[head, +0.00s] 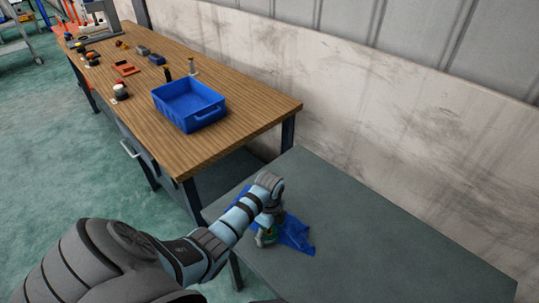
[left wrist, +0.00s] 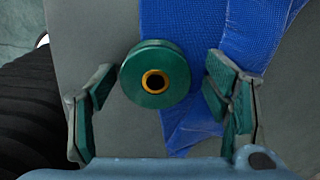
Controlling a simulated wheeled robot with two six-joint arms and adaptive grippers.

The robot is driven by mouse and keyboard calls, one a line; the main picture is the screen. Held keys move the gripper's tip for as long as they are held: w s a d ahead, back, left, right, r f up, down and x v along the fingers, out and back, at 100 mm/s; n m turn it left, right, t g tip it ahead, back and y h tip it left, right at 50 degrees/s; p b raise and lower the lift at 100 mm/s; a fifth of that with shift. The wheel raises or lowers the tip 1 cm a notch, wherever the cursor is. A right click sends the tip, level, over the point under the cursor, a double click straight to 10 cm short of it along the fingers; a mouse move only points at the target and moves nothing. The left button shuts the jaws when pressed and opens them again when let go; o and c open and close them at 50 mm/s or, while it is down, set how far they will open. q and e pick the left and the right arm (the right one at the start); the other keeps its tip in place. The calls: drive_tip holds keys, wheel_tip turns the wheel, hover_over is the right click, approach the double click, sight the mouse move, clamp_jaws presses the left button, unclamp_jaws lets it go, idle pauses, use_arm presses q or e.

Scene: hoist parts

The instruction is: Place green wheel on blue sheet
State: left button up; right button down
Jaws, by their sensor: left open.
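The green wheel (left wrist: 155,74) has a yellow-rimmed dark hole at its middle. In the left wrist view it lies between the two fingers of my left gripper (left wrist: 158,92), with a gap on each side. The blue sheet (left wrist: 210,30) is crumpled on the grey table; in the head view it (head: 296,234) shows just right of my left gripper (head: 266,236). The wheel overlaps the sheet's left edge in the wrist view, its left part over bare grey table. Whether it touches the sheet is hard to tell. My left gripper is open. My right gripper is out of view.
The grey table (head: 400,255) is bare to the right of the sheet. A wooden workbench (head: 235,85) behind it carries a blue bin (head: 188,104) and several small parts. A stained wall (head: 380,120) runs along the back of both.

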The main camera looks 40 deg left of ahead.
use_arm(q)
wheel_tip(320, 180, up, 13)
drive_tip(key=p, duration=0.3)
drive_tip(key=shift+r, duration=0.2)
